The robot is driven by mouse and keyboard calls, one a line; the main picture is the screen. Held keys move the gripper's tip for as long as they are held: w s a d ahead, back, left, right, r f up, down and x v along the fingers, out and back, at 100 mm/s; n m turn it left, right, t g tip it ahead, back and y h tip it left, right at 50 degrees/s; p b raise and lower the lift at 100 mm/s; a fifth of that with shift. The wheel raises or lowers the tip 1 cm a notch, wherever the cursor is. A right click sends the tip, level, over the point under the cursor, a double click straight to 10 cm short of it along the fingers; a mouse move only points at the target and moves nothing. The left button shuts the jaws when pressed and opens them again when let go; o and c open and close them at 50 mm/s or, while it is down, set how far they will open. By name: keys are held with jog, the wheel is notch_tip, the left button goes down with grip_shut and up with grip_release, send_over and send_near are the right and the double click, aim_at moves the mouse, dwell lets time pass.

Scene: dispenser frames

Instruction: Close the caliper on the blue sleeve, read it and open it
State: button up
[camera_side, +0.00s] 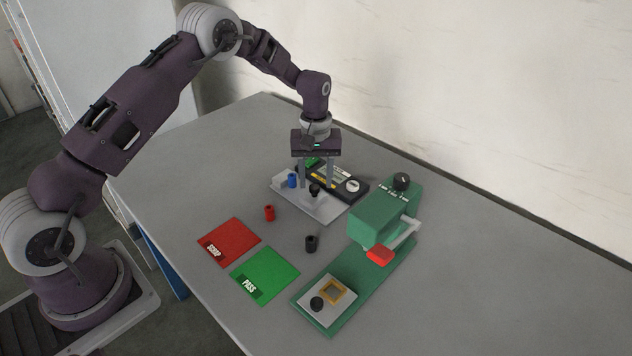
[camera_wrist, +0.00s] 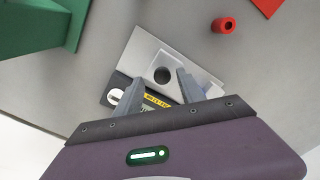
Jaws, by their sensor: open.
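The blue sleeve (camera_side: 292,181) stands upright at the left end of the caliper's pale grey base (camera_side: 322,214). The caliper's black body (camera_side: 361,195) has a display, a yellow label and a round white dial (camera_side: 353,186). A black knob (camera_side: 314,189) rises from the base to the right of the sleeve; the wrist view also shows it (camera_wrist: 162,75). My gripper (camera_side: 317,187) points down over the caliper, open, with its fingers on either side of the knob. I cannot tell whether they touch it.
A red sleeve (camera_side: 269,213) and a black sleeve (camera_side: 311,243) stand on the table. Red SCRAP (camera_side: 230,238) and green PASS (camera_side: 270,271) mats lie in front. A green press-like device (camera_side: 376,222) with a red-tipped lever stands at right. The table's left part is clear.

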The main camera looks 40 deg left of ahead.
aim_at(316, 187)
notch_tip(316, 187, up, 6)
jog(key=shift+f, duration=0.15)
jog(key=s+d+r+m+t, duration=0.1)
jog(key=s+d+r+m, duration=0.1)
jog(key=s+r, duration=0.65)
jog(key=s+d+r+m+t, duration=0.2)
jog(key=s+r, duration=0.4)
jog(key=r, duration=0.6)
jog(key=s+d+m+t, duration=0.2)
jog(key=s+m, duration=0.3)
jog(key=s, duration=1.6)
jog(key=shift+r+t, duration=0.3)
jog(key=shift+r, duration=0.1)
